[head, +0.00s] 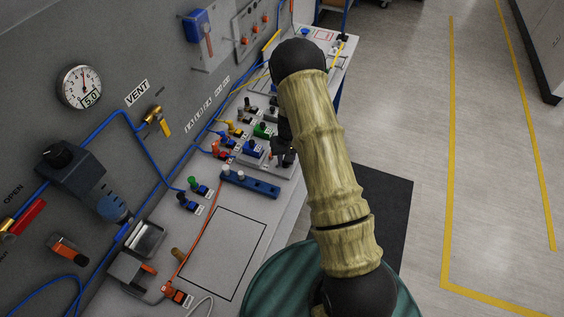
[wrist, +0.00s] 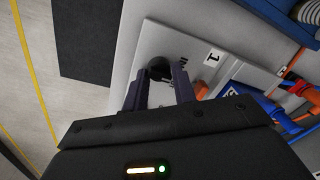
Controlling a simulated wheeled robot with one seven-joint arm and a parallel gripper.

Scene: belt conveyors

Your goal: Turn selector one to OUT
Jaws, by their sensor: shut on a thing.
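Selector one is a black round knob (wrist: 159,68) on a light grey plate (wrist: 190,42) in the wrist view, beside a white label marked 1 (wrist: 213,57). My gripper (wrist: 163,84) is shut on the knob, a dark finger on each side. Small dark lettering shows by the knob, too small to read, and the knob's pointer direction cannot be told. In the head view my gripper (head: 284,152) is low over the bench, and my arm and gripper cover most of the knob.
A blue block (head: 250,184) and several coloured connectors with cables crowd the bench left of my gripper. The wall panel carries a gauge (head: 80,87), a VENT valve (head: 155,117) and a black knob box (head: 70,167). Open floor (head: 410,130) lies to the right.

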